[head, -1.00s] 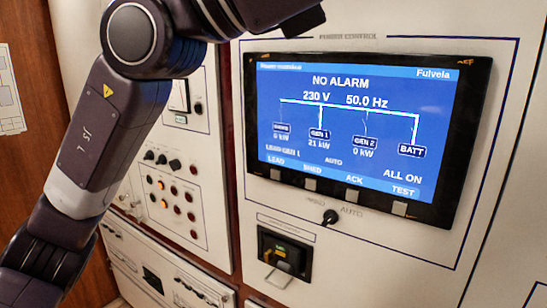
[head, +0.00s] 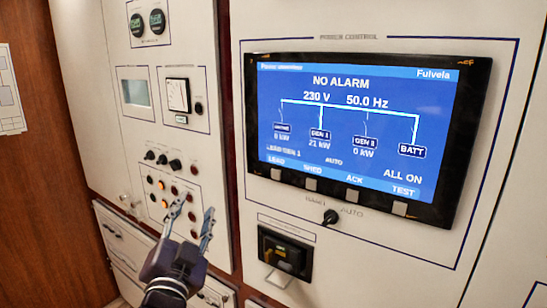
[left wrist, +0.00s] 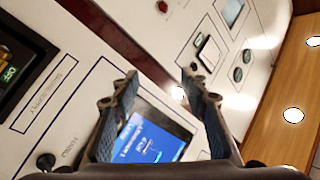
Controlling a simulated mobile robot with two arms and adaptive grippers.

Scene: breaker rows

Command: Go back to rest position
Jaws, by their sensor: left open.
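My left gripper (head: 194,211) is in the lower left of the head view, pointing up, with its two fingers apart and nothing between them. It is in front of the lower left panel, overlapping the lower right of the indicator lamps (head: 163,185). I cannot tell how far it is from the panel. In the left wrist view its open fingers (left wrist: 160,74) frame part of the power control screen (left wrist: 152,137). My right gripper is in neither view.
The power control screen (head: 355,130) reads NO ALARM and ALL ON. Below it are a rotary switch (head: 330,217) and a black breaker unit (head: 285,252). A wooden wall (head: 40,190) is at the far left.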

